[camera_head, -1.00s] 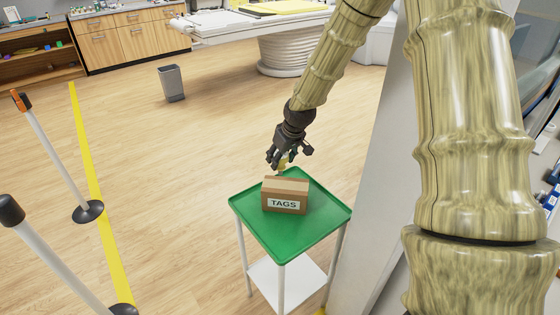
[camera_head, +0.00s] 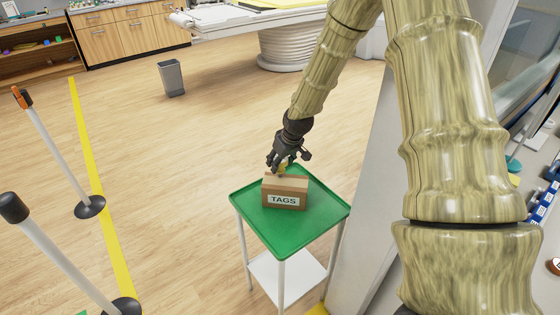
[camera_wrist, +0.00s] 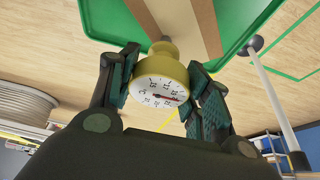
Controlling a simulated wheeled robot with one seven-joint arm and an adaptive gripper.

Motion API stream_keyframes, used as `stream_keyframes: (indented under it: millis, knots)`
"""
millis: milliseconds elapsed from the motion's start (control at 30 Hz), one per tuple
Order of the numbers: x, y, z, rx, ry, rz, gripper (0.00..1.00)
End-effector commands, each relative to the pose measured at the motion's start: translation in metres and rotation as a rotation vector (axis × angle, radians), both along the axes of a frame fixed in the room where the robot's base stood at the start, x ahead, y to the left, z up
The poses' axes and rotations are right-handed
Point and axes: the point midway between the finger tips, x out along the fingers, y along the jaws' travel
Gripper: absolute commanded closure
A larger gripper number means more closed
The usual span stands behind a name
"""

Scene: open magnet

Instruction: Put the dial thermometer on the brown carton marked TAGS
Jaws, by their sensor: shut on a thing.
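The dial thermometer (camera_wrist: 162,80) has a yellow body and a white round face with a red needle. My gripper (camera_wrist: 160,88) is shut on it, with one dark finger on each side. In the head view my gripper (camera_head: 283,166) is at the back edge of the top of the brown carton (camera_head: 285,200) marked TAGS, and a bit of yellow shows between the fingers. The carton stands on the green tray top of a small table. In the wrist view the carton (camera_wrist: 188,22) shows beyond the thermometer. I cannot tell whether the thermometer touches the carton.
The green table top (camera_head: 290,241) has free room around the carton. White posts with black bases (camera_head: 90,207) stand left beside a yellow floor line (camera_head: 92,165). A grey bin (camera_head: 171,77) stands farther back. A pale wall panel is close on the right.

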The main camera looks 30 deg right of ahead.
Motion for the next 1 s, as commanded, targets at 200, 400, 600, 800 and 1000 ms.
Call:
stream_keyframes:
  millis: [200,400,600,800,1000]
  knots:
    - [0.000,0.000,-0.002,0.000,0.000,0.000,0.31]
    - [0.000,0.000,-0.002,0.000,0.000,0.000,0.31]
    - [0.000,0.000,0.002,0.000,0.000,0.000,0.31]
    - [-0.005,0.000,0.015,0.000,-0.002,0.000,0.31]
    - [-0.014,-0.001,0.036,0.000,-0.002,0.001,0.31]
